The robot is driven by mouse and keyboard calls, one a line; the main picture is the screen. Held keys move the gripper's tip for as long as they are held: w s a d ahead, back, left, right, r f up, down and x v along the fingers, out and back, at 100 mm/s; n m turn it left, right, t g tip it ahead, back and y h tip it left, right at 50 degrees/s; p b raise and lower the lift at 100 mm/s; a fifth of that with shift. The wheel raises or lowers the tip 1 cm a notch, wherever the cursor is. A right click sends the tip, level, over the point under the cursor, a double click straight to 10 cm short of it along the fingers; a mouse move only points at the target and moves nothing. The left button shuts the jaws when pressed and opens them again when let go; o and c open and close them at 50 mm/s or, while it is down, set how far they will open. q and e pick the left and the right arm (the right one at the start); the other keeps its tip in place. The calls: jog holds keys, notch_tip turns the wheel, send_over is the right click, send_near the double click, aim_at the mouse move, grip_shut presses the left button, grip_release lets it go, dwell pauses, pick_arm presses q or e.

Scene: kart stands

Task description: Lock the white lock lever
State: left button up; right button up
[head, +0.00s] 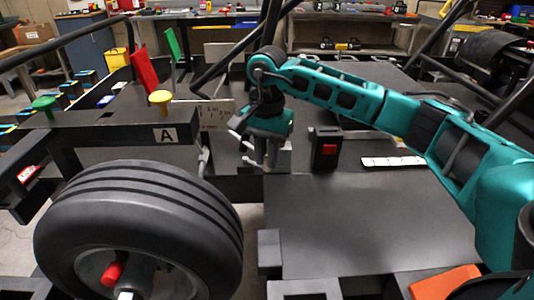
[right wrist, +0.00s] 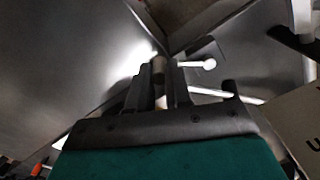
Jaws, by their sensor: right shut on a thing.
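My right gripper (head: 266,158) reaches down from the teal arm over the dark kart stand, right of the tyre. In the right wrist view its two dark fingers (right wrist: 160,85) are closed around a small grey cylindrical piece. The white lock lever (right wrist: 209,63), a thin pale rod with a round end, shows just right of the fingertips. It seems to belong to the gripped piece; the join is hidden by the fingers. The lever's angle is hard to tell. My left gripper is not in view.
A black tyre (head: 140,215) fills the lower left, below a beam with an "A" label (head: 165,135). A black box with a red button (head: 327,149) stands right of the gripper. A lettered plate (head: 214,113) is behind. The dark panel (head: 365,220) in front is mostly bare.

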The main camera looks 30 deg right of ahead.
jog(key=shift+a, duration=0.1)
grip_shut()
jog(key=shift+w+a+m+p, duration=0.1)
jog(key=shift+a+m+p, duration=0.2)
jog(key=shift+a+m, duration=1.05)
jog(key=shift+w+a+m+p, duration=0.1)
jog(key=shift+a+m+p, duration=0.3)
jog(key=shift+m, duration=1.85)
jog(key=shift+w+a+m+p, duration=0.1)
jog(key=shift+a+m+p, duration=0.1)
jog(key=shift+a+m, duration=1.2)
jog(key=shift+d+m, duration=0.4)
jog(key=shift+m, duration=0.1)
jog(key=o, duration=0.8)
grip_release()
notch_tip(320, 180, up, 13)
send_over(249, 161)
jog(key=s+a, duration=0.4)
jog(key=shift+w+d+p, duration=0.1)
jog(key=shift+d+p, duration=0.15)
jog(key=shift+p, duration=0.15)
